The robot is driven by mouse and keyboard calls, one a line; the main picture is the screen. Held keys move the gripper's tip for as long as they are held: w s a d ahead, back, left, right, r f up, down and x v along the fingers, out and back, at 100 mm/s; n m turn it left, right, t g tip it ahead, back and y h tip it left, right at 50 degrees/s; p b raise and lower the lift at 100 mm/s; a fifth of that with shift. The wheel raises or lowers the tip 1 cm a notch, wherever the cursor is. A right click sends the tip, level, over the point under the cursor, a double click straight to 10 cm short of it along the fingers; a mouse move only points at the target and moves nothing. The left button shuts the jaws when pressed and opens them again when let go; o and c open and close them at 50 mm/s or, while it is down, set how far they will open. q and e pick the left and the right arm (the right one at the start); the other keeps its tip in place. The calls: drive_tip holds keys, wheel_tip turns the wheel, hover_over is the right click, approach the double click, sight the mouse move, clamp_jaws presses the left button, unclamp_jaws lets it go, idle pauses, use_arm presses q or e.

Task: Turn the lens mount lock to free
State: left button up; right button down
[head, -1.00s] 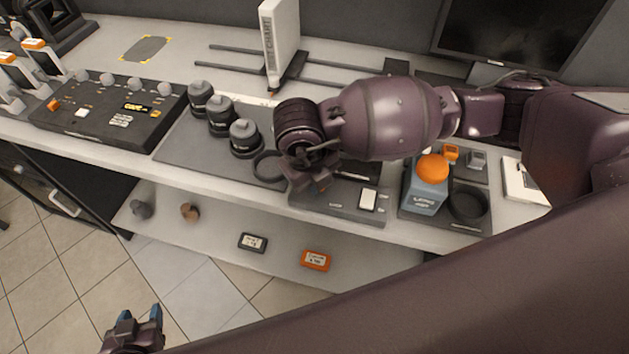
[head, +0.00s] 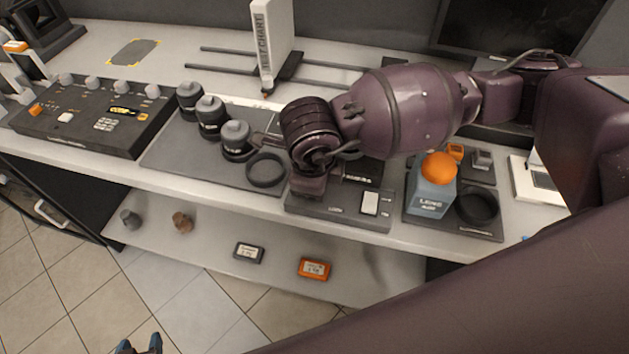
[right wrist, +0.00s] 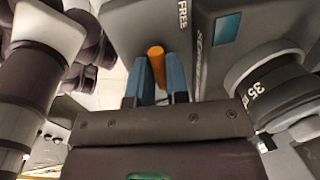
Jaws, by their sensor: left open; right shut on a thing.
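In the right wrist view my right gripper (right wrist: 156,82) has its blue fingers closed on an orange peg (right wrist: 156,58), which looks like the lock lever. The peg stands against a grey housing (right wrist: 128,28). The word FREE is printed on the housing to the right of the peg, and SEATED on the face beyond it. In the head view my right arm's wrist covers the peg and the fingers above the bench. My left gripper (head: 139,346) is open and empty, low at the bottom edge of the head view, over the floor.
Several dark lenses (head: 210,117) stand on a grey mat left of my right wrist, beside a black ring (head: 266,170). A lens marked 35 (right wrist: 268,85) is close right of the fingers. A blue bottle (head: 432,193) with an orange top stands right.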

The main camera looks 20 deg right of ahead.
drive_tip(key=shift+w+r, duration=0.15)
use_arm(q)
drive_tip(key=shift+w+r, duration=0.3)
drive_tip(key=shift+w, duration=0.05)
drive_tip(key=shift+s+f, duration=0.1)
drive_tip(key=shift+s, duration=0.05)
use_arm(e)
drive_tip(key=c, duration=1.3)
unclamp_jaws()
use_arm(q)
drive_tip(key=shift+s+f, duration=0.35)
drive_tip(key=shift+s, duration=0.1)
use_arm(e)
drive_tip(key=shift+o, duration=0.9)
